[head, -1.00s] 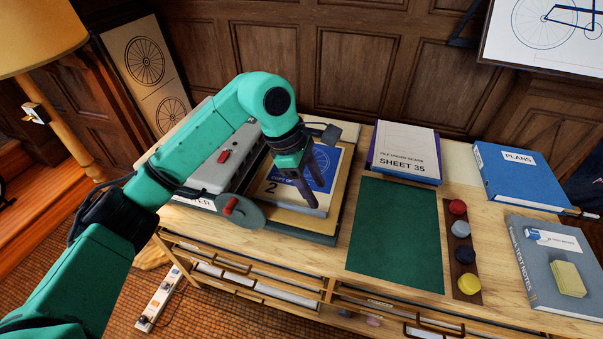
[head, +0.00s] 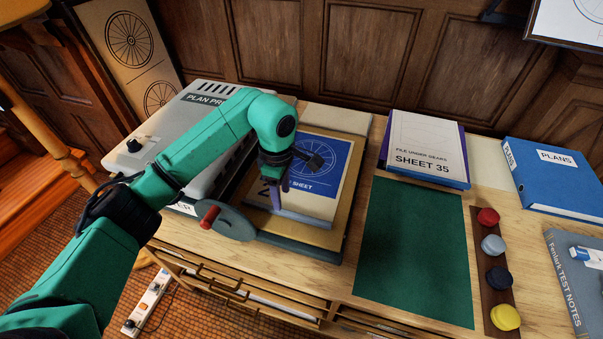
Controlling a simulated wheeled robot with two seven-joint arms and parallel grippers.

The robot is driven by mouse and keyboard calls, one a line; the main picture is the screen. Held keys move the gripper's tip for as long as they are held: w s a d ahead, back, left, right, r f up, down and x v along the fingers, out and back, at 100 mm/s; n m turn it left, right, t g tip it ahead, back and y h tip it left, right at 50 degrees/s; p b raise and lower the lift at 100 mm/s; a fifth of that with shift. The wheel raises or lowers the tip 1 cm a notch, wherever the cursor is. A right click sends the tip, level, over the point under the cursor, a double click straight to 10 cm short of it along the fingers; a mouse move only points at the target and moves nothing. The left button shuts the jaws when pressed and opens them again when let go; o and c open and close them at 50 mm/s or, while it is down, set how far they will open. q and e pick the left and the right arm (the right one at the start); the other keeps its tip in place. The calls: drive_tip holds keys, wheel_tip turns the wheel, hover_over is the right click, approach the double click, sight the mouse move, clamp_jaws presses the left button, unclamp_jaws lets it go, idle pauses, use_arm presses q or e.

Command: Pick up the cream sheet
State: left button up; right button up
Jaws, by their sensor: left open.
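A cream sheet (head: 308,207) with a blue wheel print and the large figure 2 lies on the wooden board of the plan press, left of the green mat. My left gripper (head: 277,195) points down over the sheet's left part, with its jaws open and nothing seen between them. Its fingers hide part of the lettering. I cannot tell whether the fingertips touch the sheet. A second pale sheet marked SHEET 35 (head: 426,140) lies on a purple and blue stack at the back. My right gripper is not in view.
The grey plan press (head: 205,108) and its crank wheel (head: 232,224) stand close to my left arm. The green mat (head: 415,245) is bare. Coloured knobs (head: 493,245) line its right side. A blue PLANS binder (head: 560,185) and a grey book (head: 578,270) lie farther right.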

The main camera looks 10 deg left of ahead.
sight(285, 211)
use_arm(q)
drive_tip(key=f+p, duration=0.2)
drive_tip(key=f, duration=0.4)
drive_tip(key=shift+d+f, duration=0.2)
drive_tip(key=shift+w+f, duration=0.1)
drive_tip(key=shift+f, duration=0.05)
clamp_jaws()
